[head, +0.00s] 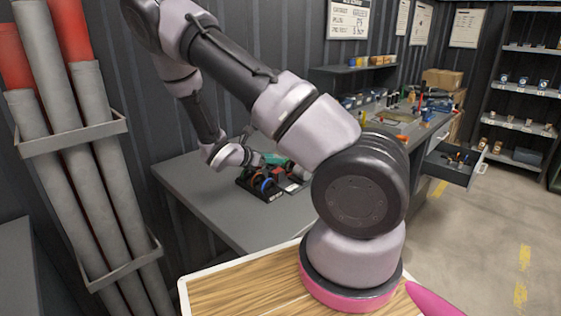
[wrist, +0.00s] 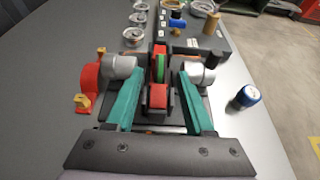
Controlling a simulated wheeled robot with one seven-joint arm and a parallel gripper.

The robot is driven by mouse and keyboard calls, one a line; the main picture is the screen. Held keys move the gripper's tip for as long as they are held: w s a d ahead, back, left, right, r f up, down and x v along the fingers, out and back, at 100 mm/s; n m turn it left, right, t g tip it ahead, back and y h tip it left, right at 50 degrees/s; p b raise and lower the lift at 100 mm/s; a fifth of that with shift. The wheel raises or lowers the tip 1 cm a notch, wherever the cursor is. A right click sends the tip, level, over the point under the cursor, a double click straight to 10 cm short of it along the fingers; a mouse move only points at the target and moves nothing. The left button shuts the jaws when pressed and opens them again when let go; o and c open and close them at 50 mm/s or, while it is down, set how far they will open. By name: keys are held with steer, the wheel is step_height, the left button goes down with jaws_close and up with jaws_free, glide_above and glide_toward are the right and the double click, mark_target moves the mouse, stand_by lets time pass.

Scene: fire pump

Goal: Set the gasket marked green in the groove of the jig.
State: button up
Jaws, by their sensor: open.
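In the wrist view a green ring-like piece (wrist: 160,68), seen nearly edge-on, stands upright between red and dark parts of a dark holder. It looks like the gasket marked green. My gripper (wrist: 159,74) is open, with one teal finger on either side of it and a gap between. In the head view the dark holder (head: 262,189) stands on the grey bench, with orange and blue rings showing. My gripper (head: 276,160) is above or just behind it, partly hidden by my arm. I cannot clearly make out the jig or its groove.
In the wrist view a red part (wrist: 90,80) with brass knobs lies left, and a blue can (wrist: 245,97) stands right. Metal rings (wrist: 133,37) and a dark board with a blue cylinder (wrist: 178,23) lie beyond. The bench's left side (head: 205,195) is clear.

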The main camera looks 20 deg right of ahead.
steer(key=v, duration=0.6)
steer(key=shift+s+a+r, duration=0.15)
steer(key=shift+a, duration=0.15)
steer(key=s+a+r+m+t+y, duration=0.1)
steer(key=s+r+m+y, duration=0.4)
steer(key=r, duration=0.5)
steer(key=s+a+r+m+y, duration=0.2)
steer(key=s+r+m+y, duration=0.2)
steer(key=s+r+m, duration=0.6)
steer(key=s+a+r+m+t+y, duration=0.1)
steer(key=s+a+r+m+y, duration=0.1)
steer(key=s+r+m+y, duration=0.3)
steer(key=s+r+m, duration=0.3)
steer(key=r+m, duration=0.3)
steer(key=shift+s+a+r+t+y, duration=0.15)
steer(key=shift+r+t+y, duration=0.15)
steer(key=shift+r, duration=0.05)
